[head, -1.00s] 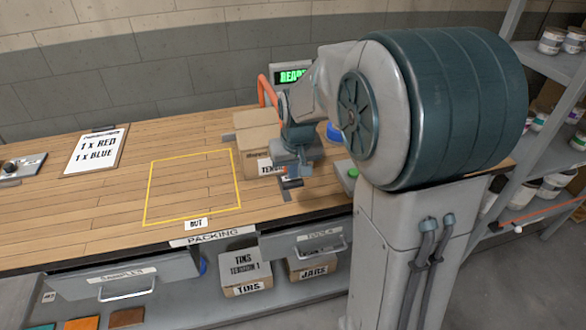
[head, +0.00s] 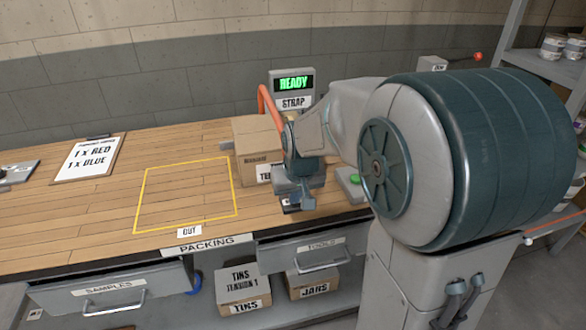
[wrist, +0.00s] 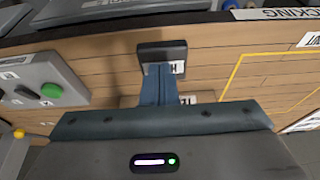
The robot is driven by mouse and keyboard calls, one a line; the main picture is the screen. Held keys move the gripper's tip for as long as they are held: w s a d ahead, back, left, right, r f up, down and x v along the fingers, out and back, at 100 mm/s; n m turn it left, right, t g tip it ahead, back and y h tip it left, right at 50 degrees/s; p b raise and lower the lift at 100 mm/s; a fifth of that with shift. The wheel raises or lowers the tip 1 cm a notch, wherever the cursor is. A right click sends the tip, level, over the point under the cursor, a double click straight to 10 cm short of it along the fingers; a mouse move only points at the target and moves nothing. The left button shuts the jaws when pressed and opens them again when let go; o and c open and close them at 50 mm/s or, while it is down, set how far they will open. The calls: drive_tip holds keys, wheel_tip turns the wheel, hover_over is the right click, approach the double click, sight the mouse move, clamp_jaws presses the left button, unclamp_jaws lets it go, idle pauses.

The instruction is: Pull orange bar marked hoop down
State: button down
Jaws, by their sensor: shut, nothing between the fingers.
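An orange bar (head: 268,104) rises in a curve beside the strapping machine (head: 292,88), whose screen reads READY above a STRAP label. My gripper (head: 300,204) is low over the front of the bench, in front of the box and apart from the visible part of the bar. In the wrist view my gripper (wrist: 162,52) is shut and empty, above the wooden bench. A white label (wrist: 180,67) starting with H is partly hidden behind it.
A cardboard box (head: 256,138) stands close behind my gripper. A green button (head: 354,179) sits on a grey box to its right. The yellow-outlined area (head: 140,205) on the bench is empty. The open drawers (head: 110,293) project below the bench front.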

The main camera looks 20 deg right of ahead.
drive_tip(key=shift+s+f, duration=0.35)
drive_tip(key=shift+f, duration=0.1)
drive_tip(key=shift+w+r+p, duration=0.1)
drive_tip(key=shift+r+p, duration=0.2)
drive_tip(key=shift+p, duration=0.05)
wheel_tip(320, 180, up, 5)
drive_tip(key=p, duration=0.3)
drive_tip(key=shift+w+f, duration=0.15)
drive_tip(key=shift+f, duration=0.05)
drive_tip(key=v, duration=1)
drive_tip(key=s+f, duration=0.4)
drive_tip(key=s, duration=0.3)
drive_tip(key=s+f+g, duration=0.1)
drive_tip(key=s+f, duration=0.2)
drive_tip(key=s, duration=0.5)
drive_tip(key=shift+a+f, duration=0.25)
drive_tip(key=shift+f, duration=0.15)
drive_tip(key=shift+s, duration=0.1)
